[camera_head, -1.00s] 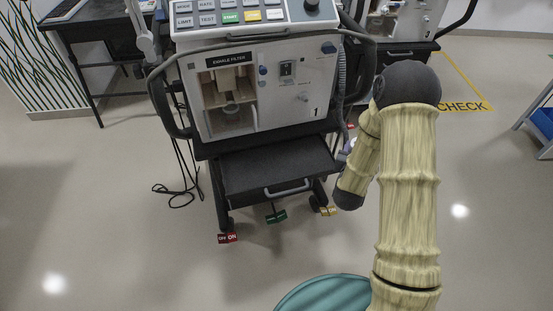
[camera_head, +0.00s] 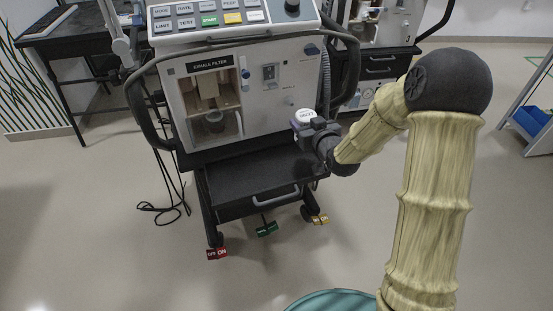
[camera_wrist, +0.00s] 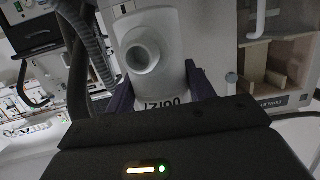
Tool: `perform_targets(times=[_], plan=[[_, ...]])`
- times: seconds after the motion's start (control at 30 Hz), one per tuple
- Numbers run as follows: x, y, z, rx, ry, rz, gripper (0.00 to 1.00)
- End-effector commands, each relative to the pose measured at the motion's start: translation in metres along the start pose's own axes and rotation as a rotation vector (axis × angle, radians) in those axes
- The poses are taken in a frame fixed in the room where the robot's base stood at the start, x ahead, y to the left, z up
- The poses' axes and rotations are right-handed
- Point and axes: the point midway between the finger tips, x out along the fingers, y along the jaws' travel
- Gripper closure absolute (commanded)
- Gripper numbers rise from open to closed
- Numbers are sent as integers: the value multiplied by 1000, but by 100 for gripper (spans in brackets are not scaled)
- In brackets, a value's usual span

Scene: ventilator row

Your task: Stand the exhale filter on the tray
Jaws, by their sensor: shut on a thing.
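My gripper (camera_head: 312,128) is shut on a white filter body (camera_head: 304,115) with a printed label. It holds the filter above the right edge of the black tray (camera_head: 245,183), beside the ventilator's front panel. In the wrist view the white filter (camera_wrist: 172,80) shows a round open port facing the camera, with purple fingers (camera_wrist: 165,95) on both sides. The filter's underside is hidden. The tray is a flat, empty-looking dark shelf with a grey handle in front.
A corrugated hose (camera_head: 326,80) hangs close behind my gripper. Red (camera_head: 217,253), green (camera_head: 267,229) and yellow (camera_head: 319,219) tags are near the cart's wheels. Cables lie at left.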

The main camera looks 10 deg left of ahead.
Motion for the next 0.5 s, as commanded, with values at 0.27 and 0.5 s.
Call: perform_targets(times=[0.27, 0.5], plan=[[13, -2, 50, 1, -2, -2, 69], [14, -3, 54, -2, 1, -4, 69]])
